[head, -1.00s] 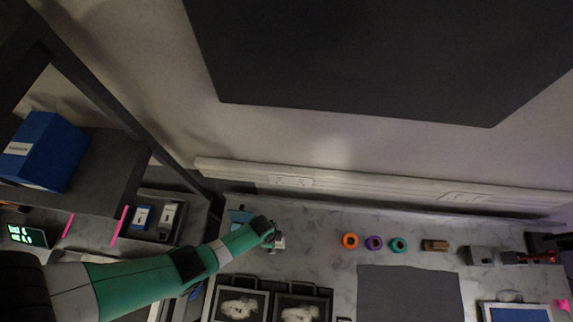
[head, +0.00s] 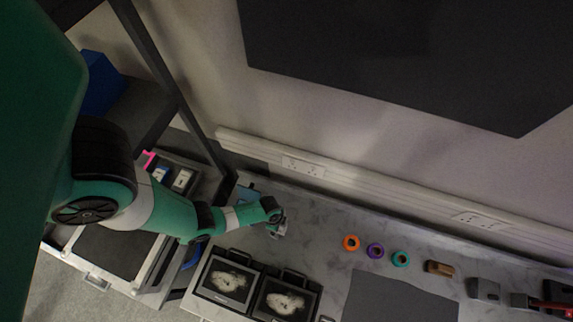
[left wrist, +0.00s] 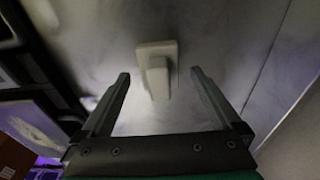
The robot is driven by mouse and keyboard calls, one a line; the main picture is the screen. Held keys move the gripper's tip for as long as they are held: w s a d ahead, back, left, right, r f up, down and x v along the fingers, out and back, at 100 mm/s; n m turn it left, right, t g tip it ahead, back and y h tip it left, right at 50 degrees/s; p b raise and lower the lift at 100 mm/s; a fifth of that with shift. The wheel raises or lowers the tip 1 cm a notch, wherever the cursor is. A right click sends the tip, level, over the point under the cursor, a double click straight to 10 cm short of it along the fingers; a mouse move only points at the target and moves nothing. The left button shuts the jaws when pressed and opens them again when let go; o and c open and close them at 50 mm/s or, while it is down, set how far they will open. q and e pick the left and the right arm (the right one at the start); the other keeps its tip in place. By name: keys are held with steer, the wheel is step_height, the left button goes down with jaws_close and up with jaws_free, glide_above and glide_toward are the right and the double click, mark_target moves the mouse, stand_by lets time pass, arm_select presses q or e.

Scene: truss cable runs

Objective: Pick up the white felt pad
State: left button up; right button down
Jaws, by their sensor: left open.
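In the left wrist view a white, blocky piece (left wrist: 157,62), which looks like the white felt pad, stands on the marbled bench top. It has a wider flat part and a narrower part that points toward me. My left gripper (left wrist: 160,76) is open, with one finger on each side of the narrower part and visible gaps on both sides. In the head view my left gripper (head: 281,231) is low over the back left of the bench and largely hides the piece. My right gripper is not in view.
Two framed pictures (head: 228,282) lie in front of my left gripper. Orange (head: 352,243), purple (head: 375,251) and teal (head: 400,259) rings, a brown block (head: 439,268) and a grey mat (head: 400,300) lie to the right. A wall trunking (head: 350,185) runs behind the bench.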

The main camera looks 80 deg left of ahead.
arm_select(q)
steer(key=shift+s+f, duration=0.1)
steer(key=shift+f, duration=0.3)
steer(key=shift+r, duration=0.1)
steer(key=shift+c, duration=0.6)
steer(key=c, duration=1.4)
steer(key=shift+r, duration=0.15)
